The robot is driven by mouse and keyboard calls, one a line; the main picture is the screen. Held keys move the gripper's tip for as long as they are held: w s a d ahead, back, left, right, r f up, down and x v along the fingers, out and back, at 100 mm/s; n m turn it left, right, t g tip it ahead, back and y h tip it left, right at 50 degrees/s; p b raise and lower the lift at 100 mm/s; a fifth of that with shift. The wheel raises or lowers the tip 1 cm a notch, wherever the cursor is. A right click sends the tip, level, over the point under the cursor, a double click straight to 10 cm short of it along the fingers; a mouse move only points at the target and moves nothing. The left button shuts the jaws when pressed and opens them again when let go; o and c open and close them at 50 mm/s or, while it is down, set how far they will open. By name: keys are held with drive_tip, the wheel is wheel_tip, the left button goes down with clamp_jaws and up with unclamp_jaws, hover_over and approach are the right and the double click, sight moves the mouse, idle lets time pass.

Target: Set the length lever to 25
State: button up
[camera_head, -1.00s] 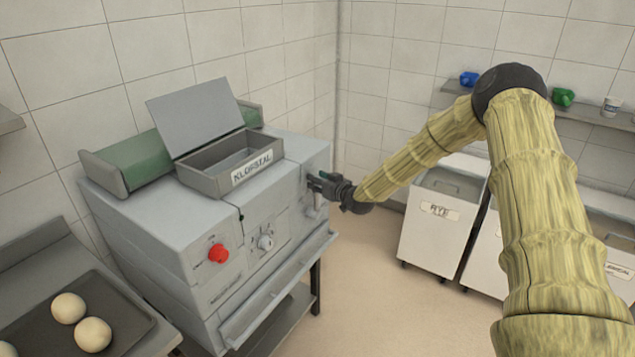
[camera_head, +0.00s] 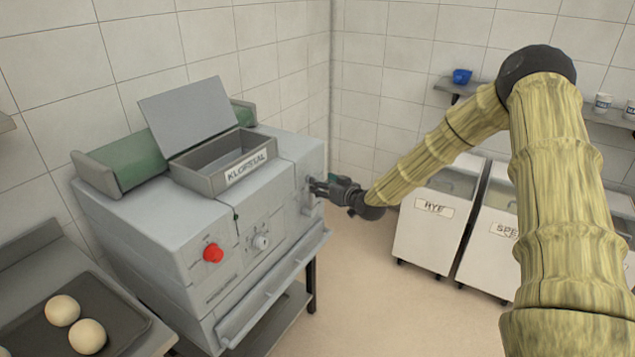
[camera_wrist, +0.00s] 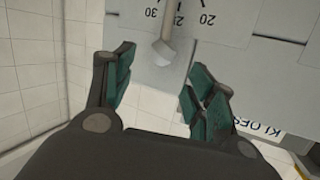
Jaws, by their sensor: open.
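The length lever (camera_wrist: 163,50) is a grey handle with a rounded end in the wrist view. It hangs from a slot on a scale plate (camera_wrist: 200,12) marked 30 and 20, with tick marks between, and its end points a little toward the 30 side. My gripper (camera_wrist: 160,88) is open, its green-padded fingers apart, with the lever's end just beyond and between the fingertips. I cannot tell whether they touch. In the head view my gripper (camera_head: 318,187) is at the right end of the grey machine's front (camera_head: 230,215). The lever is hard to make out there.
The machine has a red button (camera_head: 213,253), a dial (camera_head: 261,242) and an open flour box (camera_head: 205,183) with a raised lid on top. A tray (camera_head: 125,318) with dough balls stands at left. White bins (camera_head: 430,235) line the right wall.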

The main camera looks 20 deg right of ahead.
drive_tip(key=shift+v, duration=2.65)
